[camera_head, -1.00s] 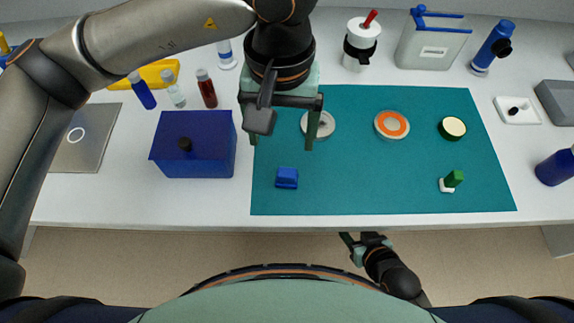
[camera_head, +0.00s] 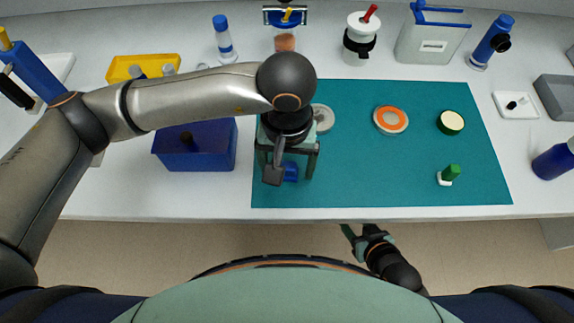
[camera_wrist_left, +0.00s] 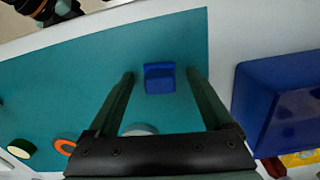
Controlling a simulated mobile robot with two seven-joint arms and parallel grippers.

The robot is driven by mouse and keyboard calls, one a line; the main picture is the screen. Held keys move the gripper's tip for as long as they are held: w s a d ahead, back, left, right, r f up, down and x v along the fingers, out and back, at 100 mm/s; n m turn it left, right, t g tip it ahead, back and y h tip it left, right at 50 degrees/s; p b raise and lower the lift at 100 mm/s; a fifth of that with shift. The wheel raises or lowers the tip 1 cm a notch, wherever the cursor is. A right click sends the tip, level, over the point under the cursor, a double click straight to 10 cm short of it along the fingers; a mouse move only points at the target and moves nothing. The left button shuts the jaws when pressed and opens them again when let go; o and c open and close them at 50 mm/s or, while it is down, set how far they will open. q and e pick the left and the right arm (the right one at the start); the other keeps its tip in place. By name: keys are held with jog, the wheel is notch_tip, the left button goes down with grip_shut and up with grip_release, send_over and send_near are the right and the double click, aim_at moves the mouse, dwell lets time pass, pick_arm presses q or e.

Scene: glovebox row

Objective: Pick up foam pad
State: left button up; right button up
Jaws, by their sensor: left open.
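The foam pad appears to be the small blue block (camera_head: 291,173) near the front left of the teal mat (camera_head: 400,180). My left gripper (camera_head: 286,177) is above it, pointing down, and partly covers it in the head view. In the left wrist view the blue pad (camera_wrist_left: 159,78) lies between the two spread fingertips (camera_wrist_left: 161,74), with a gap on each side. The left gripper is open and empty. My right gripper (camera_head: 352,234) is low, off the table's front edge; its jaw opening is unclear.
A blue bin (camera_head: 205,160) stands just left of the mat. A grey disc (camera_head: 323,117), an orange-and-white ring (camera_head: 391,119), a dark-rimmed round piece (camera_head: 451,122) and a green-and-white piece (camera_head: 449,175) lie on the mat. The front middle of the mat is clear.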

pick_arm(q)
jog(key=c, duration=0.6)
grip_shut()
jog(key=shift+r, duration=0.15)
